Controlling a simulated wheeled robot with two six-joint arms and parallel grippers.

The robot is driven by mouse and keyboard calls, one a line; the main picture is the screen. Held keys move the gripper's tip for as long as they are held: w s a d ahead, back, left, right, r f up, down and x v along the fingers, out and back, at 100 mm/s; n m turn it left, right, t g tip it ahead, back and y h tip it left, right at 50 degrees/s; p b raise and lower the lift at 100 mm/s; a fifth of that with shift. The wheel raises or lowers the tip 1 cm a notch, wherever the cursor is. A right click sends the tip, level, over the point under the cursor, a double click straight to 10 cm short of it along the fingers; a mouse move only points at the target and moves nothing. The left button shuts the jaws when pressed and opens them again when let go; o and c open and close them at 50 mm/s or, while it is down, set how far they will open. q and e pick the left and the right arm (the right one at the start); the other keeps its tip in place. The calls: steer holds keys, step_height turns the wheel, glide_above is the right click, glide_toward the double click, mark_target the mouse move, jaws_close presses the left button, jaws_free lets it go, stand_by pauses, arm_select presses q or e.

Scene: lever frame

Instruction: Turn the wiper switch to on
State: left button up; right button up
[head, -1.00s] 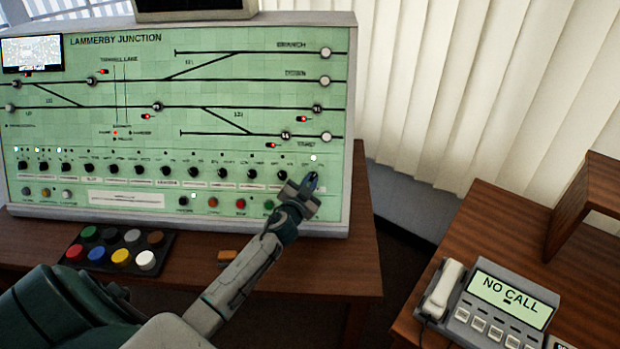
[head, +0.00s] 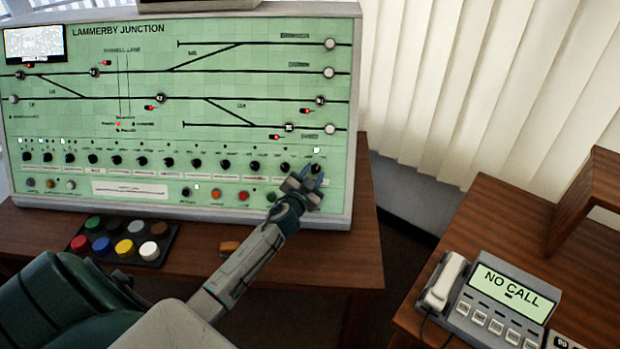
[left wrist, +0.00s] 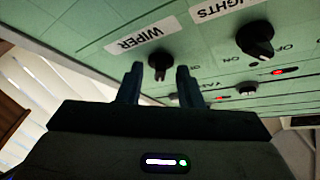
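The wiper switch is a small black knob (left wrist: 160,62) beside a white label reading WIPER (left wrist: 143,42), on the lower right of the green control panel (head: 100,135). My left gripper (left wrist: 160,80) is open, with one finger on each side of the knob in the left wrist view. I cannot tell whether the fingers touch it. In the head view my left gripper (head: 311,180) is at the panel's lower right and hides most of the knob. A white lamp (head: 316,150) is lit just above it. My right gripper is not in view.
The LIGHTS knob (left wrist: 255,40) is close beside the wiper knob. More knobs run left along the row, with coloured buttons (head: 216,195) below. A block of coloured buttons (head: 122,240) lies on the desk. A phone (head: 495,300) stands on the right desk.

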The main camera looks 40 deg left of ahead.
arm_select(q)
steer(key=b+v, duration=0.3)
steer(key=v, duration=0.7)
steer(key=shift+s, duration=0.35)
